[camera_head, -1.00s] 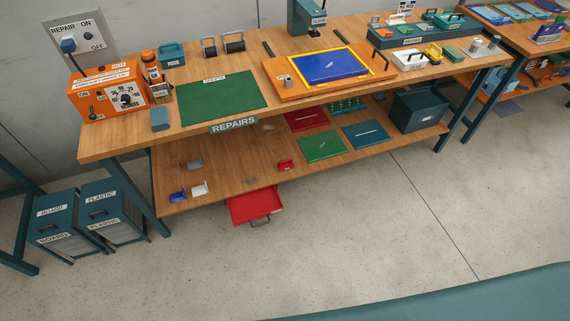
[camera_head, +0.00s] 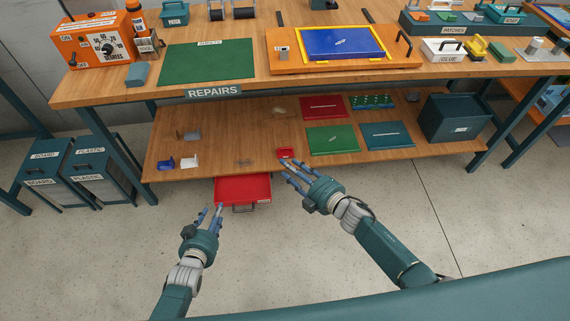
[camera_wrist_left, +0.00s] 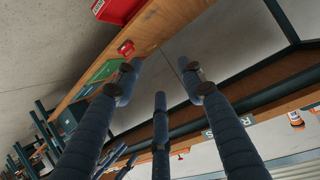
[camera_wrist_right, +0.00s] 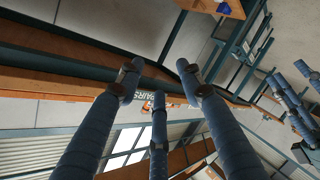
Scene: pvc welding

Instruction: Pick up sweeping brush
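I cannot make out for sure which item is the sweeping brush. Small items lie on the lower shelf: a blue one (camera_head: 165,162), a white one (camera_head: 189,160), a grey one (camera_head: 192,136) and a red one (camera_head: 285,152). My left gripper (camera_head: 212,212) is in front of the bench, left of the red drawer, with its fingers spread and empty. My right gripper (camera_head: 288,171) is near the shelf's front edge, just below the red item in the picture. Its fingers are apart, with nothing between them in the right wrist view.
The red drawer (camera_head: 240,188) stands out below the lower shelf (camera_head: 225,120). Red, green and blue flat panels and a dark teal bin (camera_head: 455,118) fill the shelf's right side. The tabletop above carries an orange heater box (camera_head: 90,40) and a green mat (camera_head: 207,62). The floor in front is clear.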

